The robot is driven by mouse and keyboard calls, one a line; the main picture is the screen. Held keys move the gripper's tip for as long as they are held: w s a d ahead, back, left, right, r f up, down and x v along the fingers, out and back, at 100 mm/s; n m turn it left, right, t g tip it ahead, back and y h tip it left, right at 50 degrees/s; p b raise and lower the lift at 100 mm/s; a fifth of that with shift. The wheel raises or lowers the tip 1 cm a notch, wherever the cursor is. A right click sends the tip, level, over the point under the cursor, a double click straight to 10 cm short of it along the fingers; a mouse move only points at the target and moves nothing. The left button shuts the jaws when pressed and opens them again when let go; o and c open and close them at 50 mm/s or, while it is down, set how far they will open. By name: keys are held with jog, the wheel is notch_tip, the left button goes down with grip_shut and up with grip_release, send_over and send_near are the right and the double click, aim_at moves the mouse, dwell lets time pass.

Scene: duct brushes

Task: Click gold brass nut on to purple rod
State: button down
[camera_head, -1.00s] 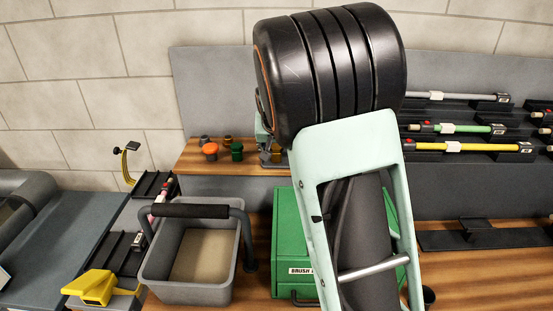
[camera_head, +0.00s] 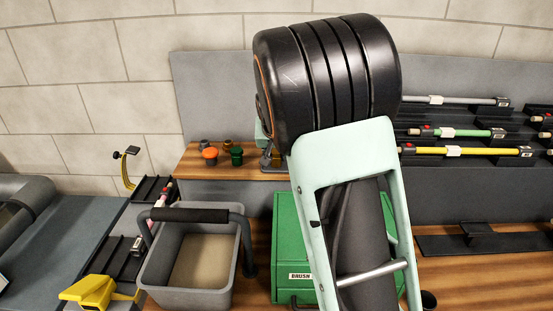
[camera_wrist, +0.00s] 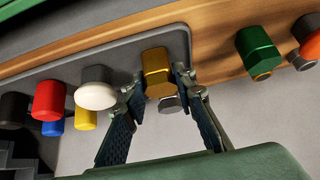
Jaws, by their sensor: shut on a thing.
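The gold brass nut (camera_wrist: 156,70) is in the wrist view, between the two fingers of my gripper (camera_wrist: 155,86), which is shut on it. A small silver hex piece (camera_wrist: 170,104) shows just below the nut. The nut is at the edge of a dark grey strip on the wooden shelf; I cannot tell whether it still touches it. A pinkish rod (camera_head: 163,196), perhaps the purple one, lies partly hidden in the black rack at the left.
Red (camera_wrist: 49,99), white (camera_wrist: 96,95), blue and yellow caps stand left of the nut; green (camera_wrist: 259,52) and orange ones stand right. A grey bin (camera_head: 200,291) with a handle and a green box (camera_head: 290,240) are below the shelf. Yellow (camera_head: 465,151) and green rods rest at right.

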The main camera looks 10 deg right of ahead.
jog(key=shift+r+p, duration=1.9)
jog(key=shift+r, duration=1.15)
jog(key=shift+s+f, duration=0.1)
